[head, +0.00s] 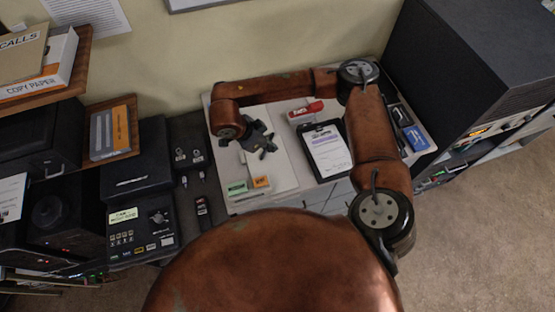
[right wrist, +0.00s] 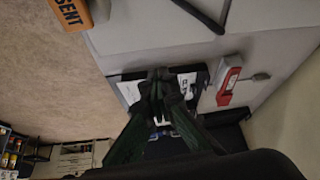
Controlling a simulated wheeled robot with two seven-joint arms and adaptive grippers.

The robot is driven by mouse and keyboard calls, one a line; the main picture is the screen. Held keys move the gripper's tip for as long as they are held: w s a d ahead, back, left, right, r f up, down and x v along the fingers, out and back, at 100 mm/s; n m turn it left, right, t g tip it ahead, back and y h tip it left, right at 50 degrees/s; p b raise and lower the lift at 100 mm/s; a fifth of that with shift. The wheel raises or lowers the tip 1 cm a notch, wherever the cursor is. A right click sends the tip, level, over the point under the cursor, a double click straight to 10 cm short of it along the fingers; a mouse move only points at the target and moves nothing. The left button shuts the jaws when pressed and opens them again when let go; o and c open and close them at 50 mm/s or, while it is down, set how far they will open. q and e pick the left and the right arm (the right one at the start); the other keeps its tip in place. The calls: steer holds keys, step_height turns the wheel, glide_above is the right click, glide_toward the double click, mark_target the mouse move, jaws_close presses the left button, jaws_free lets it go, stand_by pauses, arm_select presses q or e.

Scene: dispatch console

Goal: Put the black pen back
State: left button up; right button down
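My right gripper (head: 262,142) is over the left part of the pale desk top (head: 285,170), with its arm reaching in from the right. In the right wrist view its two dark fingers come together at their tips (right wrist: 163,84), and I see nothing clearly between them. A thin dark rod-like thing (right wrist: 203,15) lies on the pale surface at the top of that view; I cannot tell whether it is the black pen. No other pen can be made out for sure. A clipboard with a white sheet (head: 328,152) lies right of the gripper. My left gripper is not in view.
A red stapler-like thing (head: 306,110) lies behind the clipboard. Green (head: 237,188) and orange (head: 261,182) blocks sit at the desk's front left. A dark tray (head: 407,130) with a blue item is at the right edge, near a large black cabinet (head: 465,60).

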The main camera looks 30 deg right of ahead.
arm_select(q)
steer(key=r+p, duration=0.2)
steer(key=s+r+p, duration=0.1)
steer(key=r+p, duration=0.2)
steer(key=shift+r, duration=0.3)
arm_select(e)
steer(key=s+d+r+n+y, duration=0.1)
steer(key=s+n+y, duration=0.2)
steer(key=n, duration=0.8)
steer(key=s+d+r+n+t+y, duration=0.1)
steer(key=s+n+y, duration=0.3)
steer(key=n, duration=0.7)
steer(key=s+d+r+n+y, duration=0.1)
steer(key=s+d+n+y, duration=0.2)
steer(key=n, duration=0.9)
steer(key=shift+s+d+r+t+y, duration=0.25)
steer(key=shift+s+r+t+y, duration=0.15)
steer(key=shift+s+y, duration=0.45)
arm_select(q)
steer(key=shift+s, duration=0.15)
arm_select(e)
steer(key=shift+a, duration=0.1)
